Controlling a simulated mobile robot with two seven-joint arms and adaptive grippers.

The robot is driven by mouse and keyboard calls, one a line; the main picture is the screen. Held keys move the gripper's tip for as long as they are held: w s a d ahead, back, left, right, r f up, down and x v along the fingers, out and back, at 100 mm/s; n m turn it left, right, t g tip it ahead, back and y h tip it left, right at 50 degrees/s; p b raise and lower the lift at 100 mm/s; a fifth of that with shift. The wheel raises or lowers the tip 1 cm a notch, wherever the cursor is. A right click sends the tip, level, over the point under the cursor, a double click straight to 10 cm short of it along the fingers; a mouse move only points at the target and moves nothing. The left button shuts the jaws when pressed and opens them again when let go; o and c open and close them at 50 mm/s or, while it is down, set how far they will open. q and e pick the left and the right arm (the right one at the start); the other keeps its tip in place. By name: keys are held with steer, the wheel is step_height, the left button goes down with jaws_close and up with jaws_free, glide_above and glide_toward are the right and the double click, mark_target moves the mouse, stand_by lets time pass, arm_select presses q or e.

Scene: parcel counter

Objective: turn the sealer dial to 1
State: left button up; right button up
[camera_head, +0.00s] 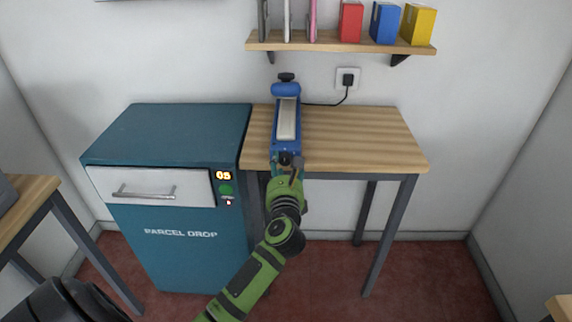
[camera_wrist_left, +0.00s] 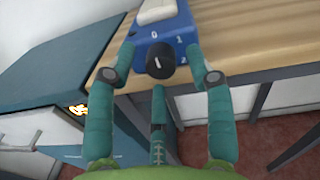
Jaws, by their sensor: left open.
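The blue sealer (camera_head: 286,120) stands on the wooden table, its long pale top strip running away from me. Its black dial (camera_wrist_left: 160,61) is on the near end, beside the printed marks 0, 1 and 2. The short white line on the dial points up, roughly toward 0; its exact setting is hard to read. My left gripper (camera_wrist_left: 160,72) is open, with green fingers on the left and right of the dial and a third finger below it. I cannot tell whether any finger touches the dial. In the head view the left gripper (camera_head: 289,176) partly hides the sealer's near end.
The teal parcel drop cabinet (camera_head: 170,240) stands close on the left of the wooden table (camera_head: 370,140). A wall shelf (camera_head: 340,44) with several boxes hangs above. A cord runs to a wall socket (camera_head: 347,78). The tabletop right of the sealer is clear.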

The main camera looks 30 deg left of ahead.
arm_select(q)
steer(key=shift+w+a, duration=0.15)
steer(key=shift+w, duration=0.05)
steer(key=shift+c, duration=0.4)
